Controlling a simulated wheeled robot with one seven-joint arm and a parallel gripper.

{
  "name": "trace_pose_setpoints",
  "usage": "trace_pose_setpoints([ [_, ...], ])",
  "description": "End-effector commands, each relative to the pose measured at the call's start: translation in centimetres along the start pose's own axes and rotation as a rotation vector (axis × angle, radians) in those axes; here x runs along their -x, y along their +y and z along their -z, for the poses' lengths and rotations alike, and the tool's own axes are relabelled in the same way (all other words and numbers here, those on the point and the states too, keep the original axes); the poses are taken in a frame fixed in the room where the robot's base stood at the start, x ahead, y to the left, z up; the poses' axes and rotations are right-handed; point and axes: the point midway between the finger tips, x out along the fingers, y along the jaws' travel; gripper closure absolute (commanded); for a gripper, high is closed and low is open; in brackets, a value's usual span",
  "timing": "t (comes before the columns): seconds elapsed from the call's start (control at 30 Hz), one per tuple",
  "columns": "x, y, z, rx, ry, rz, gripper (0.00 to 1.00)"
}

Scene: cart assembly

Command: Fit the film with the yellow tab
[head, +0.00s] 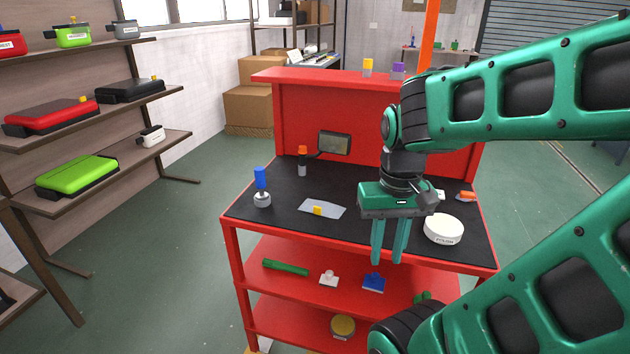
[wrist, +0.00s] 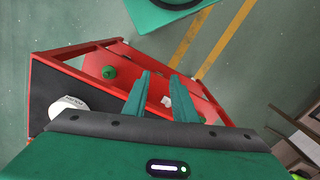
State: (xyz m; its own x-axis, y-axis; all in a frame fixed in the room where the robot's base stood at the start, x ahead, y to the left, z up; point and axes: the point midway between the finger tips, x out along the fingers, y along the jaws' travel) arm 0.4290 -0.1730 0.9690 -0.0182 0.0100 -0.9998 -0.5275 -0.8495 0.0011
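The film (head: 334,209) is a pale, see-through sheet with a yellow tab (head: 318,211) on its near edge. It lies flat on the cart's black top, left of my gripper. A small device with a grey screen (head: 335,143) stands at the back of the cart top, tilted up. My gripper (head: 388,262) points down near the cart's front edge, to the right of the film and apart from it. In the wrist view my gripper (wrist: 160,78) shows two green fingers spread with a gap and nothing held between them. The film does not show in the wrist view.
The red cart (head: 232,243) also bears a blue-handled tool (head: 262,185), an orange-topped bottle (head: 302,162) and a white round container (head: 443,229). Yellow (head: 368,65) and purple (head: 398,68) blocks sit on the back panel's top. Lower shelves hold several parts. A wooden rack (head: 150,95) stands left.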

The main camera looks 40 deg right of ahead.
Motion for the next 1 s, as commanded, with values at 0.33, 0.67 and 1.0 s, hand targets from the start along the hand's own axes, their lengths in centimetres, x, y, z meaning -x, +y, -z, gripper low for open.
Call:
trace_pose_setpoints([
  [0.33,1.9,-0.7,4.6,0.213,0.034,-0.013,0.75],
  [0.67,3.0,-7.2,18.1,0.812,0.087,-0.057,0.75],
  [1.0,2.0,-11.5,24.2,1.12,0.114,-0.075,0.75],
])
